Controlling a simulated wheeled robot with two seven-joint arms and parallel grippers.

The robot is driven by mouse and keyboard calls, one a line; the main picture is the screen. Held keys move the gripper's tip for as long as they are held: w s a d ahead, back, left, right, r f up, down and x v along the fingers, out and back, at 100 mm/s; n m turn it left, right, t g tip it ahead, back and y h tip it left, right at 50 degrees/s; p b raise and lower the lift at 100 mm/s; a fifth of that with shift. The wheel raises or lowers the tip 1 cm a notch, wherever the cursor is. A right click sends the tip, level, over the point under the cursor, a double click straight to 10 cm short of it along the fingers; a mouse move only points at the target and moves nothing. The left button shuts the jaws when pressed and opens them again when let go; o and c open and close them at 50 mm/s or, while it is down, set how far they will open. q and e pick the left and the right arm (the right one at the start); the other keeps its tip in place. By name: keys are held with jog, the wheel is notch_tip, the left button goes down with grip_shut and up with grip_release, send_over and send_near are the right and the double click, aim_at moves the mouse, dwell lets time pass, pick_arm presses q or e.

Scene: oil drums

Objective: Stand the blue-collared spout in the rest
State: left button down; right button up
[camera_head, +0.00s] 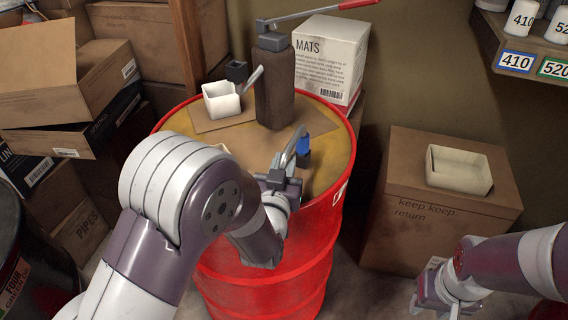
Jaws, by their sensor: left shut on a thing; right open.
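My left gripper (284,180) is over the near right part of the red drum's top. It is shut on the blue-collared spout, whose grey curved tube (291,150) rises up and to the right from the jaws. The blue collar (303,144) shows just right of the tube, above a small dark blue part; I cannot tell how these join. My arm hides the spout's lower end. My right gripper (447,295) is open and empty at the lower right, away from the drum.
The red drum (264,292) carries a white square cup (221,101), a grey slanted piece (252,79) and a tall dark pump (275,88) with a red handle (357,3). A MATS box (331,58) stands behind. A carton (428,228) with a white tray (460,169) stands right.

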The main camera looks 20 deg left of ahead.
pick_arm(q)
jog(key=c, duration=0.9)
grip_release()
jog(key=shift+f, duration=0.1)
